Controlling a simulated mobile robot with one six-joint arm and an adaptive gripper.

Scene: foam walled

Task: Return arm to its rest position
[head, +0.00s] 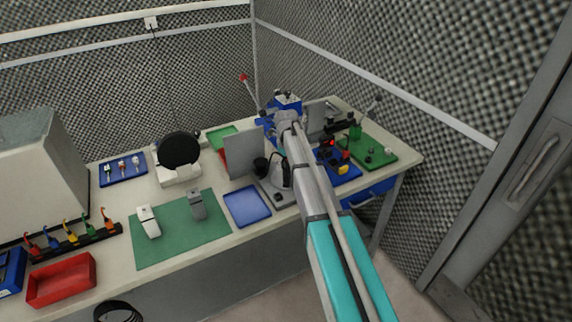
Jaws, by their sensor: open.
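My arm reaches from the bottom right of the head view up over the workbench (222,268). It has a teal link nearest me and a grey link beyond, which ends above the back right of the bench. I cannot make out my gripper or its fingers; the arm and the clutter at its far end hide them. No held object shows.
A green mat (175,238), a blue tray (247,206), a red bin (62,280) and a grey upright panel (243,152) are on the bench. A green board (378,158) lies right of my arm. Foam walls close in behind; a door (525,190) is at right.

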